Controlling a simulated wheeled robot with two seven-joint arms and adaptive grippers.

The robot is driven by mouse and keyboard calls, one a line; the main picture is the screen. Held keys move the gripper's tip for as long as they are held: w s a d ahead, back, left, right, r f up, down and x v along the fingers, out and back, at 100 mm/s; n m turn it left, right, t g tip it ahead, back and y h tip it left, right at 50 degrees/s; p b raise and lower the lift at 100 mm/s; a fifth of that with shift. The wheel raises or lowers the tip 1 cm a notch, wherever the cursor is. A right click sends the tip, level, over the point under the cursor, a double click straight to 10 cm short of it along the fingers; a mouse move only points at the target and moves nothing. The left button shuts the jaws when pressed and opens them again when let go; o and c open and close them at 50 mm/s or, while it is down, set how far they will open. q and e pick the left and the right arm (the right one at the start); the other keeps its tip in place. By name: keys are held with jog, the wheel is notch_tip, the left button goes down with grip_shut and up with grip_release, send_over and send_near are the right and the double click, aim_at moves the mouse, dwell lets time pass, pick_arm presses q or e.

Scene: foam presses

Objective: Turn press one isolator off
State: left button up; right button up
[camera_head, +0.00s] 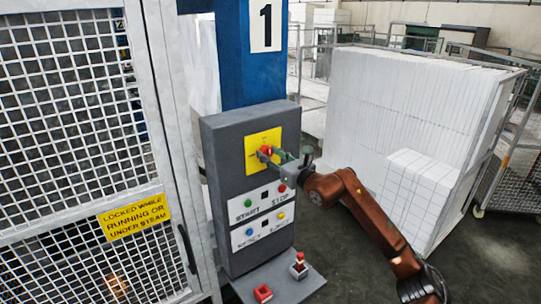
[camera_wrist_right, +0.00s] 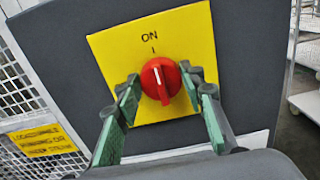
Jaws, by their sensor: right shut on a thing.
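The press one isolator is a red rotary knob (camera_wrist_right: 161,79) on a yellow plate (camera_wrist_right: 190,32). The plate reads ON above a short mark, and the knob's white line stands close to upright, near that mark. In the head view the knob (camera_head: 265,151) is on the upper part of a grey control box (camera_head: 228,150) under a number 1 sign. My right gripper (camera_head: 275,156) reaches it from the right and is shut on it, with one green-padded finger on each side. The lower part of the plate is hidden behind the fingers. My left gripper is not in view.
Below the isolator are START and STOP buttons (camera_head: 265,196) and a second row of buttons (camera_head: 263,224). A lower ledge (camera_head: 278,285) carries more red controls. A mesh gate (camera_head: 70,120) stands at left. White foam blocks (camera_head: 400,130) in a cage stand at right.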

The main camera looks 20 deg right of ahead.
jog(key=shift+n+b, duration=0.4)
jog(key=shift+b, duration=0.3)
jog(key=n+b, duration=0.1)
jog(key=b, duration=0.1)
jog(key=n+b, duration=0.3)
jog(key=b, duration=0.1)
jog(key=shift+a+f+n, duration=0.1)
jog(key=shift+f+n, duration=0.15)
jog(key=shift+n, duration=0.05)
jog(key=n+b, duration=0.2)
jog(key=shift+n, duration=0.4)
jog(key=n+b, duration=0.2)
jog(key=n, duration=0.2)
jog(key=shift+a, duration=0.1)
jog(key=n+b, duration=0.1)
jog(key=n, duration=0.4)
jog(key=shift+n, duration=0.5)
jog(key=o, duration=1.2)
jog(key=shift+c, duration=0.2)
